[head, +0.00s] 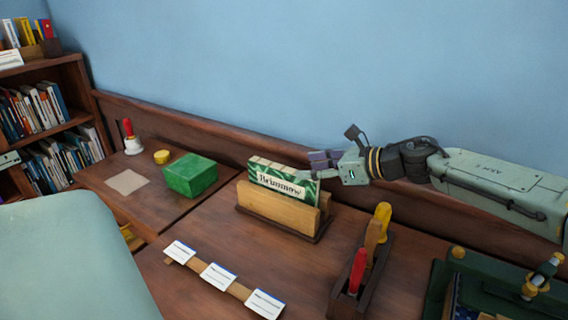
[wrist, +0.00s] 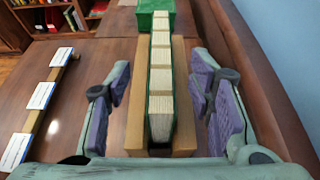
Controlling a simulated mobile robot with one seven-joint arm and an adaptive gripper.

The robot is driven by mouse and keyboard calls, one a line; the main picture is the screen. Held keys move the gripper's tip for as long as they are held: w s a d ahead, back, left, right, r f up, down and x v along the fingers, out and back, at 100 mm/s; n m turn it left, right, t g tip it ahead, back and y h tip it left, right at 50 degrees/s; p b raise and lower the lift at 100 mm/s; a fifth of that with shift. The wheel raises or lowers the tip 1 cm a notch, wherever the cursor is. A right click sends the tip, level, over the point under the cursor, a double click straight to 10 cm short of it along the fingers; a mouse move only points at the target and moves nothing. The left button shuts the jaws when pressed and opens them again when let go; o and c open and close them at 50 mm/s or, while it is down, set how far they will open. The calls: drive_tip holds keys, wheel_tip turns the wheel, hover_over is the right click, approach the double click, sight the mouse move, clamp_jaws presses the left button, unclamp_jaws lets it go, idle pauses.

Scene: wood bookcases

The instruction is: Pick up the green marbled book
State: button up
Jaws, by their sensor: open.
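The green marbled book (head: 285,180) stands upright in a wooden holder (head: 277,208) on the desk, with a white label on its side. In the wrist view the book (wrist: 161,85) runs away from me along the middle, showing pale page edges between green covers. My gripper (head: 318,168) is at the right end of the book in the head view. In the wrist view my gripper (wrist: 163,105) is open, with one purple-padded finger on each side of the book and a gap on both sides. The holder's walls hide the book's lower part.
A green box (head: 190,175) sits left of the holder. A rack with red and yellow handles (head: 360,270) stands in front on the right. A strip with white cards (head: 218,276) lies at the front. A raised wooden back edge and blue wall run close behind.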

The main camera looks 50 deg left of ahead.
sight(286, 168)
drive_tip(key=shift+s+a+f, duration=0.15)
drive_tip(key=shift+a+f, duration=0.1)
drive_tip(key=shift+a, duration=0.4)
drive_tip(key=p+x, duration=0.3)
drive_tip(key=x, duration=0.1)
drive_tip(key=shift+a, duration=0.25)
drive_tip(key=shift+s+a+f, duration=0.1)
drive_tip(key=shift+a+f, duration=0.15)
drive_tip(key=shift+f, duration=0.05)
drive_tip(key=shift+c, duration=0.2)
clamp_jaws()
drive_tip(key=shift+r, duration=0.1)
